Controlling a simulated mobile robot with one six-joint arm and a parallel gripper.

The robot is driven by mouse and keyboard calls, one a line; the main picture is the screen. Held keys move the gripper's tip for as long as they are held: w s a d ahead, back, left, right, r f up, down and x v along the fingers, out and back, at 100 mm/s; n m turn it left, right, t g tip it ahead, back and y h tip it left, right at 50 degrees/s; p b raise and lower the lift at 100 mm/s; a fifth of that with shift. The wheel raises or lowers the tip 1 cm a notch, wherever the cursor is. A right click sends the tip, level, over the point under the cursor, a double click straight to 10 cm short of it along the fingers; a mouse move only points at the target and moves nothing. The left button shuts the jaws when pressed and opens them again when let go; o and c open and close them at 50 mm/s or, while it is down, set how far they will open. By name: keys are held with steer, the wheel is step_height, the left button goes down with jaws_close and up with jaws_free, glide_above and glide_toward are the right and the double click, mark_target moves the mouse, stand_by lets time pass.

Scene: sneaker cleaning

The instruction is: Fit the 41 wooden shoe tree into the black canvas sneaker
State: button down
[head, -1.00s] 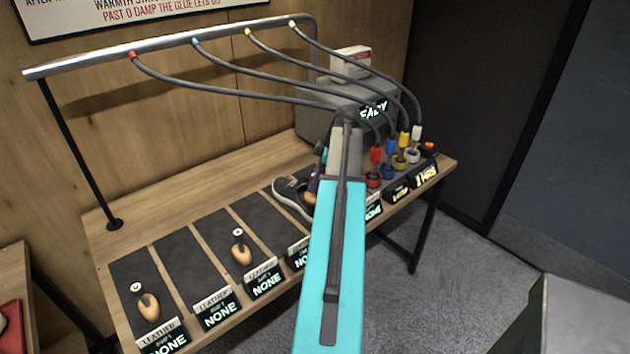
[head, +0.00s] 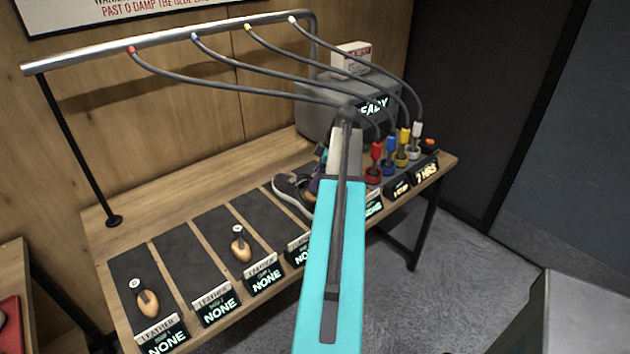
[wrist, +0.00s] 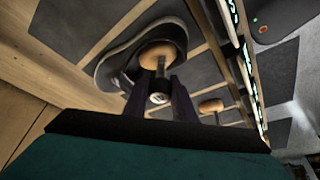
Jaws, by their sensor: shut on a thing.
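The black canvas sneaker (head: 289,186) with its pale sole lies on a dark mat on the bench, partly hidden behind my arm. In the wrist view the sneaker (wrist: 113,68) shows its opening. A wooden shoe tree (wrist: 158,54) with a dark stem and a round end knob is at that opening. I cannot tell how deep it sits. My gripper (wrist: 160,100) is shut on this shoe tree, its dark fingers on either side of the knob end. The number on the knob is too small to read. In the head view my arm hides most of the gripper.
Two other wooden shoe trees, one on the left mat (head: 148,302) and one on a middle mat (head: 240,251), lie near lit signs. A grey box (head: 330,110) and several coloured hose nozzles (head: 390,150) stand at the right. Hoses hang from a metal rail (head: 170,52) above.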

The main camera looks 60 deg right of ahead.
steer(key=shift+f+b, duration=0.45)
steer(key=shift+f, duration=0.4)
steer(key=c, duration=1.4)
jaws_free()
steer(key=shift+r, duration=0.1)
steer(key=shift+b+v, duration=1.7)
steer(key=shift+v, duration=5.1)
steer(key=shift+s, duration=0.1)
